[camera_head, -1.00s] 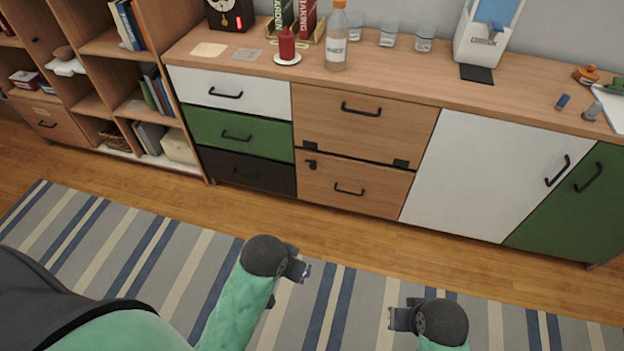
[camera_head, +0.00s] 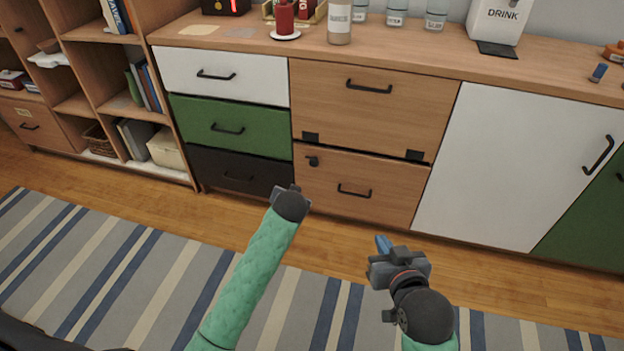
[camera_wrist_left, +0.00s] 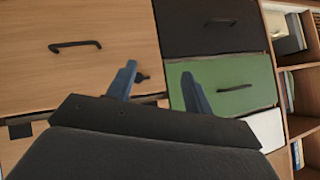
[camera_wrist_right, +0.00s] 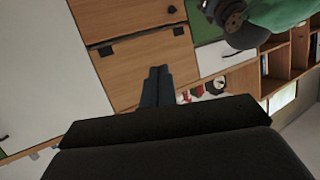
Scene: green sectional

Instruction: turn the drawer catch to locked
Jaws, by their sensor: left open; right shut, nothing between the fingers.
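The drawer catch (camera_head: 312,161) is a small dark knob at the upper left corner of the lower wooden drawer (camera_head: 375,185). It also shows in the left wrist view (camera_wrist_left: 142,77), close beside one finger in the picture; its exact turn is too small to tell. My left gripper (camera_head: 288,190) is below and left of the catch in the head view, its fingers mostly hidden there. The left wrist view shows its two blue fingers (camera_wrist_left: 160,82) apart and empty, pointing toward the drawers. My right gripper (camera_head: 383,244) is shut and empty, lower right of the catch and apart from the cabinet.
Above the lower drawer is a wooden front (camera_head: 360,105) with a bar handle. White, green and dark drawers stand to the left, a white door (camera_head: 500,165) to the right. A bottle (camera_head: 340,22) stands on the cabinet top. The striped rug (camera_head: 110,270) is clear.

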